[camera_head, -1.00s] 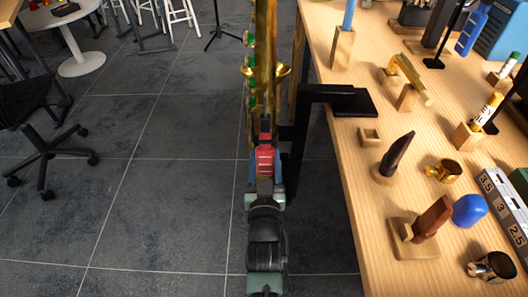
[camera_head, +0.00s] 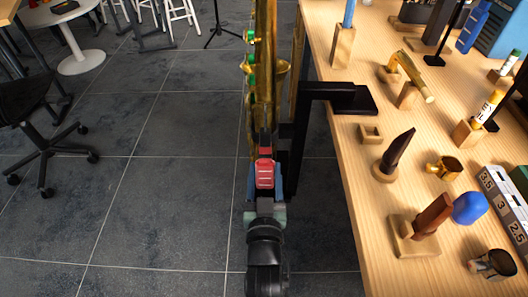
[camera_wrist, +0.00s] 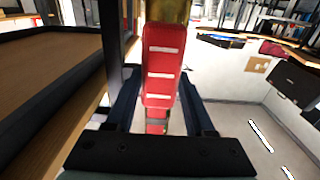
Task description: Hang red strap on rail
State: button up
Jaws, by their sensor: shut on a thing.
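The red strap (camera_head: 264,173), a red piece with pale bars, is between the fingers of my gripper (camera_head: 265,186), beside the table's left edge. In the wrist view the red strap (camera_wrist: 163,75) fills the space between the blue-grey fingers of my gripper (camera_wrist: 160,92), which is shut on it. A gold saxophone (camera_head: 264,90) stands upright just beyond the strap; whether the two are joined cannot be told. A black angled bar (camera_head: 325,90), seemingly the rail, sticks out from the table edge to the right of the strap. No gap or contact between strap and bar can be made out.
The wooden table (camera_head: 355,160) on the right holds a gold-topped stand (camera_head: 408,72), a dark mouthpiece on a peg (camera_head: 397,152) and a blue bulb (camera_head: 470,207). An office chair (camera_head: 45,130) stands at left. The tiled floor (camera_head: 170,190) between is clear.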

jog(key=shift+s+p, duration=0.45)
jog(key=shift+s, duration=0.75)
